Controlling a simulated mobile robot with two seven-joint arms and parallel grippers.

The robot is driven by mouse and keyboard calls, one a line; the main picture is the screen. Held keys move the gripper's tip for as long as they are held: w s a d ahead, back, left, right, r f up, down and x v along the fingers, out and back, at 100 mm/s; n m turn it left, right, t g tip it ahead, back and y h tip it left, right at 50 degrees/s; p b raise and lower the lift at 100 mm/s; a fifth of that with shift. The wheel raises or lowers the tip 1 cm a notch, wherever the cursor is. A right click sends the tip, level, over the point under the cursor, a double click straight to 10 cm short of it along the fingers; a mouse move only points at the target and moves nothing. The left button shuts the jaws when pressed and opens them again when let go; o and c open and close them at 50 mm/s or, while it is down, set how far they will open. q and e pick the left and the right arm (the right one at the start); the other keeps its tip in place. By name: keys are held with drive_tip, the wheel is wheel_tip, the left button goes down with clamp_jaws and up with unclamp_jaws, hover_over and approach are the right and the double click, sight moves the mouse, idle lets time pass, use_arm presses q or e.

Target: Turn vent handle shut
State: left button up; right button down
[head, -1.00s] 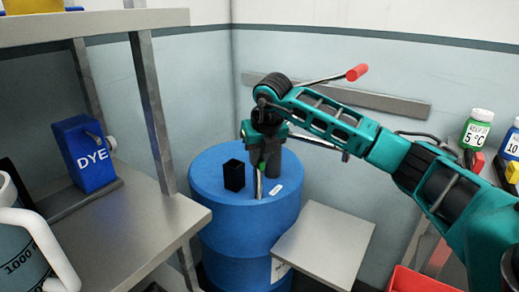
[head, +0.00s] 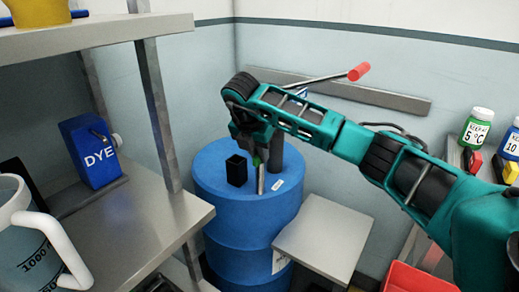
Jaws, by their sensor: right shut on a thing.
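The blue drum (head: 222,181) stands in the corner between the shelf and the back wall. My right gripper (head: 258,160) reaches down over its top and is shut on the vent handle, at the upper end of a narrow silver upright piece (head: 261,181). The jaws and my wrist hide most of the grip, so the handle's exact angle cannot be told. My left gripper is not in view.
A red-ended lever (head: 358,72) rises behind my arm. A grey platform (head: 323,238) is at right; the shelf (head: 150,215) with a blue DYE jug (head: 95,152) is at left.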

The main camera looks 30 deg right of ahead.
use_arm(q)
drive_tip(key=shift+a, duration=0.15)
use_arm(e)
drive_tip(key=shift+m+g, duration=0.3)
drive_tip(key=shift+m, duration=0.2)
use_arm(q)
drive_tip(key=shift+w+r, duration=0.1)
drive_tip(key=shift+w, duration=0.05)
use_arm(e)
drive_tip(key=shift+f, duration=0.1)
drive_tip(key=c, duration=1.1)
unclamp_jaws()
drive_tip(key=shift+a+r, duration=0.1)
drive_tip(key=shift+r, duration=0.25)
use_arm(q)
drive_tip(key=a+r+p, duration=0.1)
drive_tip(key=p, duration=0.2)
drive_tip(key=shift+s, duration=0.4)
use_arm(e)
drive_tip(key=v, duration=1.2)
drive_tip(key=shift+s+a, duration=0.1)
drive_tip(key=shift+a, duration=0.05)
